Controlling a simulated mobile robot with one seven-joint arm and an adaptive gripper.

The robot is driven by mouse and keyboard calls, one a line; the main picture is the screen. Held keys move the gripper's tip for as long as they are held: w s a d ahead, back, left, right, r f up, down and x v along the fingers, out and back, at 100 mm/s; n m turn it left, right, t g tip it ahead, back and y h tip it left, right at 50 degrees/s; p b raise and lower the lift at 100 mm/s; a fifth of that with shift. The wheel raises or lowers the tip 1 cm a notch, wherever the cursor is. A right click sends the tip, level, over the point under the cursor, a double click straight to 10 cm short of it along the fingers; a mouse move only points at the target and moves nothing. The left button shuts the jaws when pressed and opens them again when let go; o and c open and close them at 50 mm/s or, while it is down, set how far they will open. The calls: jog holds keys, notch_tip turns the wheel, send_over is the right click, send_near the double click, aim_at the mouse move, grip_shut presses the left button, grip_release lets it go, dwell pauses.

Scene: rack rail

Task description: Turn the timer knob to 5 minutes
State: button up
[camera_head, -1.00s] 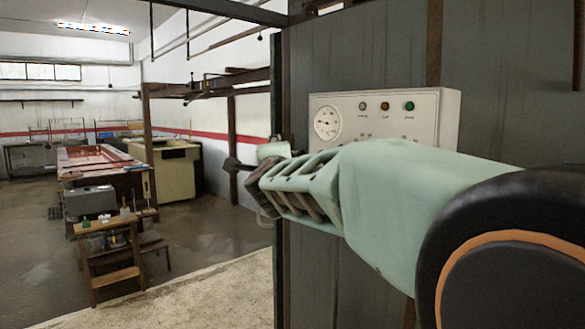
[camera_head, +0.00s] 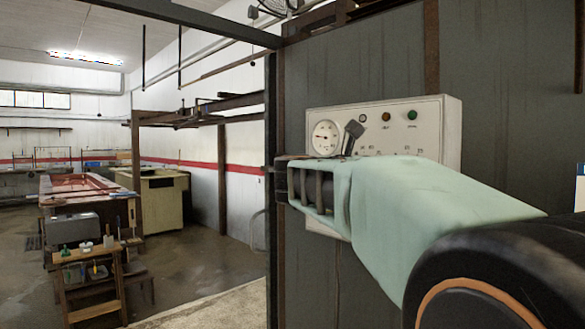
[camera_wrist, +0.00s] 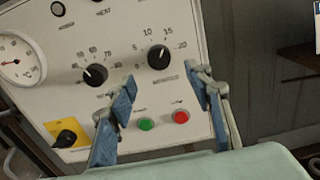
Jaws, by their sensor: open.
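The timer knob (camera_wrist: 158,56) is a round black dial on the white control panel (camera_wrist: 60,100), with 5, 10, 15 and 20 printed around it. Its exact setting is too small to read. In the wrist view, my gripper (camera_wrist: 162,80) is open, with blue-padded fingers spread left and right just below the knob, apart from it. In the head view, one dark fingertip of my gripper (camera_head: 353,132) shows in front of the control panel (camera_head: 440,115), and my arm hides the panel's lower part and the knob.
A second black knob (camera_wrist: 95,74) with a 60 to 80 scale sits left of the timer knob. A green button (camera_wrist: 146,124), red button (camera_wrist: 181,117) and yellow-backed switch (camera_wrist: 67,137) are below. A round gauge (camera_wrist: 20,58) is at left.

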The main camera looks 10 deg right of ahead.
jog(key=x, duration=0.7)
jog(key=shift+w+d, duration=0.2)
jog(key=shift+c, duration=0.6)
jog(key=c, duration=1)
jog(key=shift+c, duration=0.2)
jog(key=shift+n+p, duration=0.3)
jog(key=shift+p, duration=0.15)
jog(key=shift+s+r+n+p, duration=0.1)
jog(key=shift+r+n+p, duration=0.05)
jog(key=shift+n+p, duration=7.15)
jog(key=n+b, duration=0.2)
jog(key=n, duration=0.1)
